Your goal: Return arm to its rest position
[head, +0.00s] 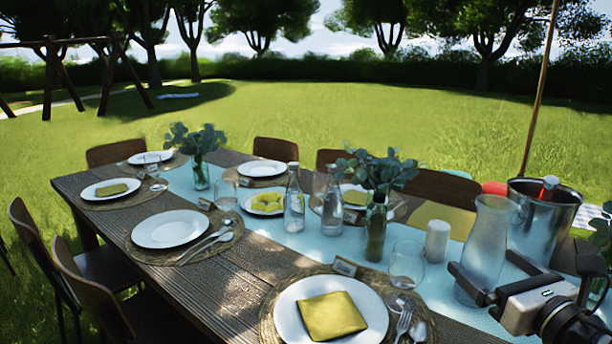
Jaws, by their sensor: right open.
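My right gripper (483,262) is at the lower right, above the near right part of the table (240,285). It is open, with its two dark fingers spread and pointing away from me. The glass carafe (488,240) stands upright beyond it, and the fingers overlap the carafe's lower part in the picture. I cannot tell whether they touch it. Nothing is visibly held. My left gripper is not in view.
A metal bucket (546,225) stands right of the carafe. A white candle (437,242), a drinking glass (407,264), glass bottles (294,205) and leafy vases (376,228) stand along the blue runner. A plate with a yellow napkin (332,316) lies in front. Chairs surround the table.

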